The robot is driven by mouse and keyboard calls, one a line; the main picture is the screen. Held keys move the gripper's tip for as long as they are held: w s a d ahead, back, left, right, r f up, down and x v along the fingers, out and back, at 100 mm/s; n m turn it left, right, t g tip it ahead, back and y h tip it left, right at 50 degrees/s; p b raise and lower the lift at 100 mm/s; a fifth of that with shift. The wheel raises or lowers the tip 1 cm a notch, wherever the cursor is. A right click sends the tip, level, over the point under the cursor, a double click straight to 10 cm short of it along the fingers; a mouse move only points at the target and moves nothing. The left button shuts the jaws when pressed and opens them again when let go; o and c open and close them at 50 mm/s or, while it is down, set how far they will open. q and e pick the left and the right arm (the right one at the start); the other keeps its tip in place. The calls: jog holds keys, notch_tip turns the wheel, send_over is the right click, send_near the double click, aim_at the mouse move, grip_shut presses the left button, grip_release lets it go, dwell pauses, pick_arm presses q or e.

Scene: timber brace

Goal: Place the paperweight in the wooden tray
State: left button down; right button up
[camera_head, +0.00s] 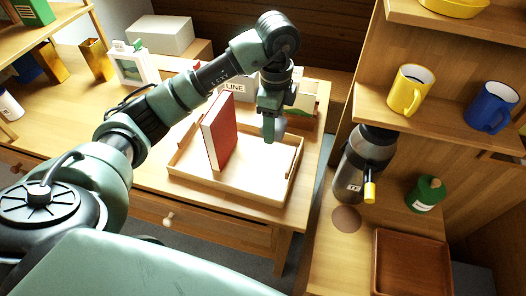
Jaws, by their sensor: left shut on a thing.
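My left gripper (270,128) is shut, pointing down over the right part of a light wooden tray (230,192) on the desk. It holds a small greyish rounded thing (281,123), which looks like the paperweight; the fingers hide much of it. It appears above the tray floor, though the exact gap is hard to tell. A red book (222,135) stands upright in the tray, left of the gripper. A darker, empty wooden tray (412,262) lies at the lower right. My right gripper is not in view.
A grey-black container with a yellow handle (362,165) and a green bottle (426,194) stand on the right surface. Yellow (408,90) and blue (490,108) mugs sit on a shelf above. Boxes (160,34) stand behind. The light tray's right part is clear.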

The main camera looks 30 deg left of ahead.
pick_arm(q)
send_over(271, 167)
notch_tip(271, 167, down, 10)
jog(key=shift+d+r+b, duration=0.1)
jog(key=shift+r+b, duration=0.05)
jog(key=shift+b, duration=0.2)
notch_tip(271, 167, down, 5)
jog(key=shift+f, duration=0.1)
jog(key=shift+f, duration=0.15)
jog(key=c, duration=0.5)
grip_release()
